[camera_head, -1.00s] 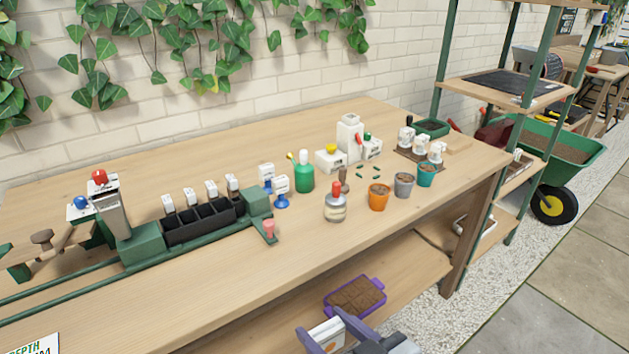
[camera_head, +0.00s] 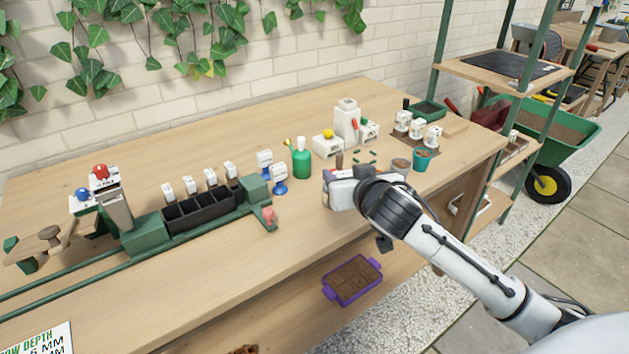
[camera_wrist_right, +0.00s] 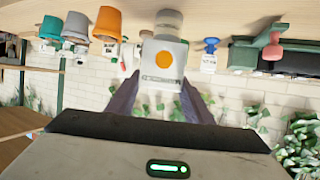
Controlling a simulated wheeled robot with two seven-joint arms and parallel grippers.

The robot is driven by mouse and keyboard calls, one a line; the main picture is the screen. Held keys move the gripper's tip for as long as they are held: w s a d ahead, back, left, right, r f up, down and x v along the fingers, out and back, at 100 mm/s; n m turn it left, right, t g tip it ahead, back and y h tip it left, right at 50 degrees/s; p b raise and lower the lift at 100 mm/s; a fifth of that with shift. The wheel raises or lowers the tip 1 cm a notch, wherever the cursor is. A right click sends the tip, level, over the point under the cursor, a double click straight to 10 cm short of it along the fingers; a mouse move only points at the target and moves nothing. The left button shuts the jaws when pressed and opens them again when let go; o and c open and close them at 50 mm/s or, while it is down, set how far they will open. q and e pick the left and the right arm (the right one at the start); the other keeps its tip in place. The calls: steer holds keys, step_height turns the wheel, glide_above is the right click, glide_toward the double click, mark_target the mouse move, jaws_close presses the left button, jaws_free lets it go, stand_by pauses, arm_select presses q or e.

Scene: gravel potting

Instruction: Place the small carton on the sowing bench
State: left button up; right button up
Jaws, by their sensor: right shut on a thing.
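The small carton (camera_wrist_right: 164,65), white with an orange dot on its face, is between the fingers of my right gripper (camera_wrist_right: 160,88) in the wrist view. In the head view my right gripper (camera_head: 334,192) is over the front part of the wooden sowing bench (camera_head: 240,275), and the hand largely hides the carton. I cannot tell whether the carton touches the bench top. My left gripper is out of view.
Near the hand are a grey pot (camera_head: 400,166), a teal pot (camera_head: 422,160) and an orange pot (camera_wrist_right: 108,22). A purple tray (camera_head: 352,281) is on the lower shelf.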

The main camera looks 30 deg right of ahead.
steer(key=shift+a+f+b, duration=0.1)
steer(key=shift+f+b, duration=0.3)
steer(key=shift+f, duration=3.05)
steer(key=shift+f, duration=0.1)
steer(key=o, duration=1)
steer(key=v, duration=1.2)
steer(key=s+a+f+n+g+y, duration=0.1)
steer(key=s+a+f+n+y, duration=0.1)
steer(key=s+a+f, duration=0.3)
steer(key=s+a+f+n+g+y, duration=0.1)
steer(key=s+a+f, duration=0.5)
steer(key=f, duration=0.8)
steer(key=s+a+f+n+g+y, duration=0.2)
steer(key=s+a+f, duration=0.3)
steer(key=f, duration=0.4)
steer(key=shift+s+a+f+n+y, duration=0.15)
steer(key=shift+a+f+n+y, duration=0.15)
steer(key=shift+a+y, duration=0.4)
